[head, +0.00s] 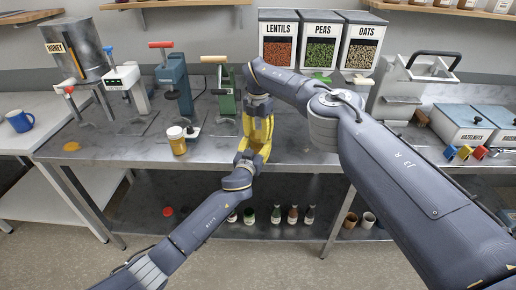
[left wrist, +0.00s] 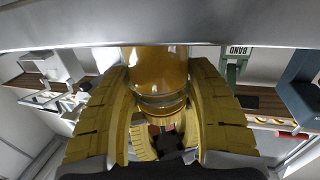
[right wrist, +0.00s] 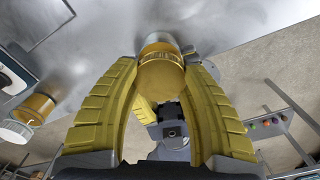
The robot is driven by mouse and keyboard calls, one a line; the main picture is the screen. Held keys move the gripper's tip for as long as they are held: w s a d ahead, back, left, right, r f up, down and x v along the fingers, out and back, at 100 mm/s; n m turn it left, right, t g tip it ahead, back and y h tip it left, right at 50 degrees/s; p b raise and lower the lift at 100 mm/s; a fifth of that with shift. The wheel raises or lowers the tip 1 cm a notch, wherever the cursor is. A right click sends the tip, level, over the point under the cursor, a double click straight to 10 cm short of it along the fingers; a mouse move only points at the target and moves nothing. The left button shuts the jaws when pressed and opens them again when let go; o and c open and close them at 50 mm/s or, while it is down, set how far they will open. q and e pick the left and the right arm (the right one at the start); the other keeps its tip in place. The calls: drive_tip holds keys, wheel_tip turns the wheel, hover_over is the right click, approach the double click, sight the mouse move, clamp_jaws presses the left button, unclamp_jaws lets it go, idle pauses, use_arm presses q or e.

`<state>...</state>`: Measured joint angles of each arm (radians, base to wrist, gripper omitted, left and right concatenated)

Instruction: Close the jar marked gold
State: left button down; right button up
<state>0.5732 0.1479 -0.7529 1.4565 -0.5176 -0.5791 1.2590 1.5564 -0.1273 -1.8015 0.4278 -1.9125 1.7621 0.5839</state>
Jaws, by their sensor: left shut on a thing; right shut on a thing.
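An amber jar (left wrist: 155,72) stands between the yellow fingers of my left gripper (left wrist: 160,112), which is shut on it; the left wrist picture is upside down. A round gold lid (right wrist: 162,78) is between the fingers of my right gripper (right wrist: 165,100), which is shut on it from above. The lid is at the jar's mouth; whether it is fully seated I cannot tell. In the head view both grippers meet over the bench front, left (head: 254,140) below right (head: 258,108), and hide most of the jar. No marking on it is readable.
Another amber jar (head: 178,142) stands on the steel bench (head: 310,150) to the left. A honey tank (head: 78,50), several hand presses and a gold patch (head: 71,146) lie further left. Lentils (head: 279,45), peas (head: 320,45) and oats (head: 361,48) bins stand behind. Bare bench lies right of my grippers.

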drive_tip(key=shift+m, duration=1.1)
drive_tip(key=o, duration=1.4)
drive_tip(key=shift+c, duration=0.2)
drive_tip(key=shift+r, duration=0.15)
